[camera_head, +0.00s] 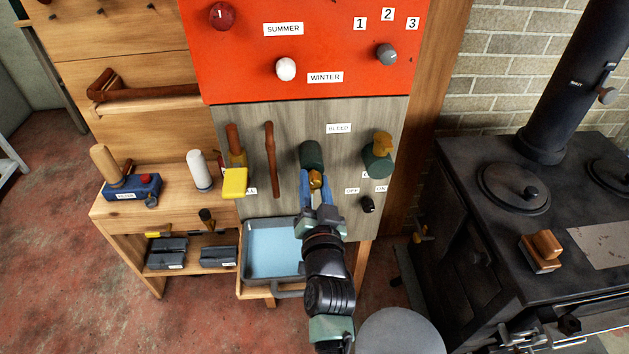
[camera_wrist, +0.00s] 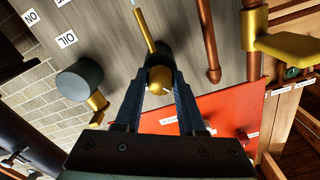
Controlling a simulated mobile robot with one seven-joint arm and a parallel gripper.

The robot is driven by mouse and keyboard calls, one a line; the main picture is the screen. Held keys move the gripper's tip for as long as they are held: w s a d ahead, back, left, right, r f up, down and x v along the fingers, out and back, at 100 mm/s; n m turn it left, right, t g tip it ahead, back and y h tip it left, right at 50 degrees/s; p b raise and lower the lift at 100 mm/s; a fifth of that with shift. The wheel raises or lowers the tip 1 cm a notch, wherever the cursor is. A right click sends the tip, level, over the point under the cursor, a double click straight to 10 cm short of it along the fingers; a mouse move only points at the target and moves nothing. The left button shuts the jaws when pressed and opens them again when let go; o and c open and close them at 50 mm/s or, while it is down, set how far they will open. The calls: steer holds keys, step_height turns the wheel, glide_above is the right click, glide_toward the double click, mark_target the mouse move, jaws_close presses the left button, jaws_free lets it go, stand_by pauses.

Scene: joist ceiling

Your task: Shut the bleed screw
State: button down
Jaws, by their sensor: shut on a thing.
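The bleed screw shows as a small round brass knob (camera_head: 315,179) in front of a dark green cylindrical body (camera_head: 311,153) on the grey wooden panel, below and left of the BLEED label (camera_head: 339,128). My gripper (camera_head: 318,190) is at the knob, its blue fingers on either side. In the wrist view the rounded brass knob (camera_wrist: 158,79) sits between the fingertips of my gripper (camera_wrist: 159,84), which is shut on it. A thin brass rod (camera_wrist: 145,28) sticks out from behind the knob there. The fingers partly hide the knob and body in the head view.
A second green body with a brass part (camera_head: 379,156) is to the right, above a small black knob (camera_head: 368,205). A copper pipe (camera_head: 270,155) and a yellow-handled valve (camera_head: 235,182) are to the left. A blue-bottomed tray (camera_head: 250,285) is below. A black stove (camera_head: 510,210) stands right.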

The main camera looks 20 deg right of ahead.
steer(key=m, duration=0.4)
steer(key=shift+m+p, duration=0.3)
steer(key=shift+p, duration=0.1)
steer(key=shift+m, duration=1.5)
steer(key=c, duration=0.5)
jaws_free()
steer(key=shift+s, duration=0.1)
steer(key=p+v, duration=0.3)
steer(key=v, duration=0.9)
steer(key=shift+s, duration=0.4)
steer(key=shift+a, duration=0.15)
